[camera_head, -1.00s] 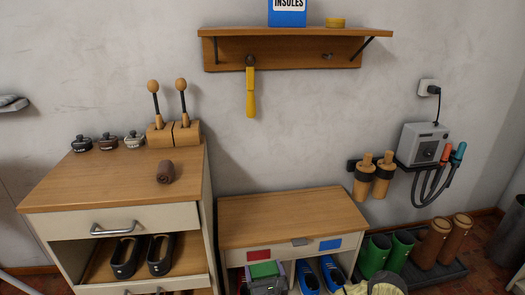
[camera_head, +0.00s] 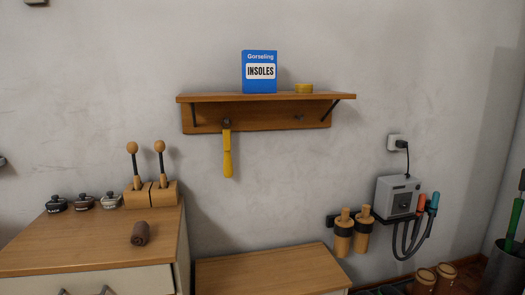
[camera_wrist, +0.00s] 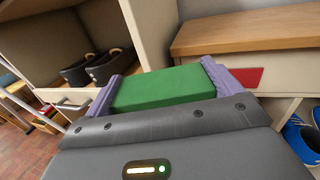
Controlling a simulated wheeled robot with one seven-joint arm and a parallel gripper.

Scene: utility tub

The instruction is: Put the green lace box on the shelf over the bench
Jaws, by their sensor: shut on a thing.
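The green lace box (camera_wrist: 158,88) is between the purple fingers of my gripper (camera_wrist: 160,84) in the wrist view. My gripper is shut on it, and the box is held in front of the bench, low beside its top. The shelf (camera_head: 265,97) is on the wall in the head view, above the bench (camera_head: 270,272). The bench's wooden top also shows at the upper right of the wrist view (camera_wrist: 250,30). My gripper and the box are out of the head view now.
On the shelf stand a blue insoles box (camera_head: 260,72) and a small yellow tin (camera_head: 304,88); its left end is bare. A yellow-handled tool (camera_head: 227,150) hangs beneath. A cabinet (camera_head: 90,245) stands left of the bench. A grey boot dryer (camera_head: 398,196) is on the wall at right.

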